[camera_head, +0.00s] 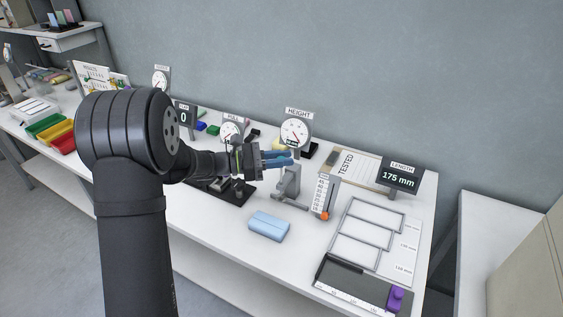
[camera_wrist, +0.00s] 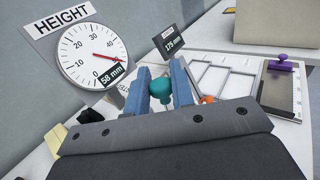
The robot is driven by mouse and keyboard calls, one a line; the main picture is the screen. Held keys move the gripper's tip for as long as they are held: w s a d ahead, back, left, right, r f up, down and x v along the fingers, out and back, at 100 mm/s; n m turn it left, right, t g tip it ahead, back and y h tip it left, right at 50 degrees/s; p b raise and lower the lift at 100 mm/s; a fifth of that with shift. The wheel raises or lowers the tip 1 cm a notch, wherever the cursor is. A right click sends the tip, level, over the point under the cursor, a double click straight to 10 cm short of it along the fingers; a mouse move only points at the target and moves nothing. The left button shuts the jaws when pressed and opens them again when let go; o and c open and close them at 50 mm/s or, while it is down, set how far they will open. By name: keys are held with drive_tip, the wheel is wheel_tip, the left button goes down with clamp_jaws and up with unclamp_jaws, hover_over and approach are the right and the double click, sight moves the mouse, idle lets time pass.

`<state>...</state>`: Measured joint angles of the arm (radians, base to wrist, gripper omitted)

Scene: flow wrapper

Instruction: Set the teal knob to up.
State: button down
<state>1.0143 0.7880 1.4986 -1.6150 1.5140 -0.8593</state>
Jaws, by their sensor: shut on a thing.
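The teal knob (camera_wrist: 160,88) shows in the wrist view between the two blue fingers of my gripper (camera_wrist: 158,78). The fingers are shut on it from both sides. In the head view my gripper (camera_head: 288,159) is just above a grey stand (camera_head: 289,183), in front of the HEIGHT dial (camera_head: 295,133); I cannot make out the knob there. The HEIGHT dial (camera_wrist: 92,54) in the wrist view has a red needle and a readout of 58 mm.
A scale plate (camera_head: 320,195) with an orange marker stands right of the grey stand. A light blue block (camera_head: 268,226) lies in front. The LENGTH display (camera_head: 399,177) reads 175 mm. A framed grey rack (camera_head: 366,234) and a purple-handled slide (camera_head: 395,298) are at the right.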

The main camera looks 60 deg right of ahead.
drive_tip(key=shift+r, duration=0.25)
drive_tip(key=c, duration=1.2)
unclamp_jaws()
drive_tip(key=shift+c, duration=0.2)
drive_tip(key=shift+w, duration=0.1)
drive_tip(key=v, duration=1.7)
drive_tip(key=x, duration=1.7)
drive_tip(key=shift+f, duration=0.2)
